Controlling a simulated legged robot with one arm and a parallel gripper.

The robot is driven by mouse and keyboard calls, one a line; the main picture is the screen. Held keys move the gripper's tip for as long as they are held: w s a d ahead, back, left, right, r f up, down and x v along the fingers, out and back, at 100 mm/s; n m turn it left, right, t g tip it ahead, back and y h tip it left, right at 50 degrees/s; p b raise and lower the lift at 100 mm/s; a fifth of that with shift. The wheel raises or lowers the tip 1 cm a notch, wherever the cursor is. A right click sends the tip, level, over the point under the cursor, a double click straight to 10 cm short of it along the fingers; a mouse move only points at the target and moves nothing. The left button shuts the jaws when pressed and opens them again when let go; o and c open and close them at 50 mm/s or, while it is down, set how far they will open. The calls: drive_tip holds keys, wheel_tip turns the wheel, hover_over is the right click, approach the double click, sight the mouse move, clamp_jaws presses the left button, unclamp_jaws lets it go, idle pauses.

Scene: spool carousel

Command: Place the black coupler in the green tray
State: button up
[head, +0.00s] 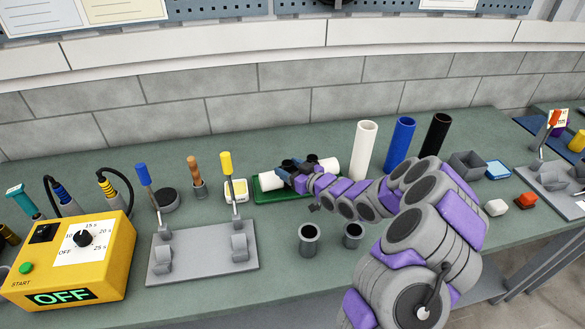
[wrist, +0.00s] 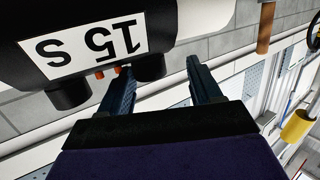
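The green tray (head: 262,196) lies on the bench, left of the middle in the head view. A white pipe piece (head: 328,165) shows at its right and another at its left end. Between them is a dark part, largely hidden by my gripper (head: 299,172); it seems to be the black coupler. In the wrist view the black coupler (wrist: 110,15) is close up, with an upside-down "15 S" label and two black studs, and white surfaces at either side. My gripper (wrist: 160,75) has its fingers apart beside the studs, with no hold visible. I cannot tell if the coupler touches the tray.
White (head: 361,150), blue (head: 399,145) and black tubes (head: 435,137) stand right of the tray. Two grey cups (head: 309,240) stand in front. A clamp plate (head: 203,252) and yellow timer box (head: 75,255) are at left. The front of the bench between is clear.

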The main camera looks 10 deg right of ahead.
drive_tip(key=shift+s+d+r, duration=0.1)
drive_tip(key=shift+s+d, duration=0.2)
drive_tip(key=s+d+r+p, duration=0.1)
drive_tip(key=s+d, duration=0.3)
drive_tip(key=d, duration=0.1)
drive_tip(key=s+a+r+m+g+h, duration=0.1)
drive_tip(key=s+g, duration=0.4)
drive_tip(key=s, duration=1)
drive_tip(key=s+a+r+m+g+h, duration=0.2)
drive_tip(key=s+r+m+g+h, duration=0.1)
drive_tip(key=s, duration=1.3)
drive_tip(key=s+a+r+m+g+h, duration=0.1)
drive_tip(key=s+r+g, duration=0.5)
drive_tip(key=s, duration=1)
drive_tip(key=shift+a+r+m+g+h, duration=0.25)
drive_tip(key=shift+m+g+h, duration=0.35)
drive_tip(key=shift+h, duration=0.8)
drive_tip(key=shift+a, duration=0.3)
